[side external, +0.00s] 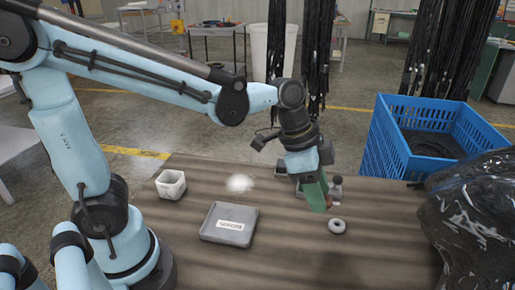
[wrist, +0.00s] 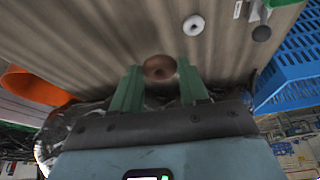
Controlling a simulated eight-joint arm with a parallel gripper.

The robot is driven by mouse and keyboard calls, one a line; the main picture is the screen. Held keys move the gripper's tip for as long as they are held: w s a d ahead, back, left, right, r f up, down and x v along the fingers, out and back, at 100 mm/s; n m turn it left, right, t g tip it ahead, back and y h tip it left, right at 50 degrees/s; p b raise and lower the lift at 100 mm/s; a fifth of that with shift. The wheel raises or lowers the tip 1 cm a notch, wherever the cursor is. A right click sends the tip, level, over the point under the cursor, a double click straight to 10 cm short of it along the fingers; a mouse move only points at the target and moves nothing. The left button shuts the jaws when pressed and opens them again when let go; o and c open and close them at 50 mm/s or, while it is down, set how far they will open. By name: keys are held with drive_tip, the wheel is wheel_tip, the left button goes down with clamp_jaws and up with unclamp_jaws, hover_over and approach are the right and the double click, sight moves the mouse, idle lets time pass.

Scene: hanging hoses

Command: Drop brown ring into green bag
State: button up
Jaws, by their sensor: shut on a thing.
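The brown ring (wrist: 159,60) is between the green fingertips of my gripper (wrist: 159,73) in the wrist view, and my gripper is shut on it. In the side external view my gripper (side external: 317,197) points down over the right part of the table. The ring is mostly hidden there; a small reddish patch shows beside the fingers. I see no clearly green bag. A dark, shiny, wrinkled bag (side external: 468,225) stands at the right edge, to the right of my gripper and apart from it. A wrinkled dark surface also shows behind the fingers in the wrist view.
A white ring (side external: 337,220) lies on the table (side external: 285,262) near my gripper. A grey labelled tray (side external: 215,232) and a white square container (side external: 171,188) stand to the left. A blue crate (side external: 390,145) is at the right. Small dark items are behind my gripper. The table front is clear.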

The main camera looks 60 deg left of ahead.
drive_tip(key=w+a+f, duration=0.1)
drive_tip(key=w+a, duration=1.1)
drive_tip(key=a, duration=0.1)
drive_tip(key=shift+d+f, duration=0.15)
drive_tip(key=shift+f, duration=1.25)
drive_tip(key=shift+d+f, duration=0.15)
drive_tip(key=shift+f, duration=1.25)
drive_tip(key=o, duration=1.1)
